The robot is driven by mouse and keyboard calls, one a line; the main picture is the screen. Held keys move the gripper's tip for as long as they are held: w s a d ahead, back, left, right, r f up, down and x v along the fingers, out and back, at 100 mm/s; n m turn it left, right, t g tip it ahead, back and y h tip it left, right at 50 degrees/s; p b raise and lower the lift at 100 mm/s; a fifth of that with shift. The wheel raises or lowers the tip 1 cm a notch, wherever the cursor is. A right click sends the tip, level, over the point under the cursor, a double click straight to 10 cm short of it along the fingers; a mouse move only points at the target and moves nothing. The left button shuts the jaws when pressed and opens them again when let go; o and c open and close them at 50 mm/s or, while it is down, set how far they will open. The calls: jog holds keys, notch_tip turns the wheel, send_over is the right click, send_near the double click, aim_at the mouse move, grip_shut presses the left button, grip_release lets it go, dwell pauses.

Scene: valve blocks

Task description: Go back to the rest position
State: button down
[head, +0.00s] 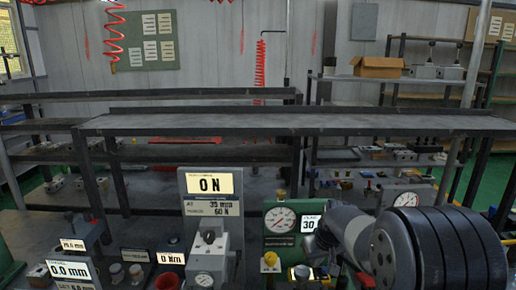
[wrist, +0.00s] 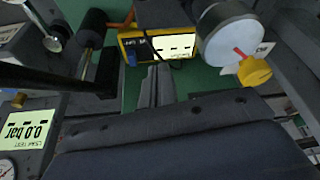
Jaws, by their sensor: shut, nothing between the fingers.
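My arm (head: 440,245) shows at the lower right of the head view, reaching left over the bench. My gripper's fingertips are hard to make out in that view. In the wrist view, my gripper (wrist: 157,78) is shut and empty, its narrow fingers together above a green surface. A round gauge housing (wrist: 230,38) with a red pointer and a yellow knob (wrist: 254,71) is to the right of the fingers. A yellow-framed display (wrist: 172,46) lies just beyond the fingertips.
In the head view, a green gauge block (head: 281,220) and a tag reading 30 (head: 309,224) stand close left of my arm. A panel reading 0 N (head: 210,185) stands further left. A long grey shelf (head: 300,123) spans behind. An upside-down 0.0 bar display (wrist: 30,130) is at the wrist view's left.

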jog(key=shift+w+a, duration=0.15)
jog(key=shift+w, duration=0.25)
jog(key=shift+s, duration=0.1)
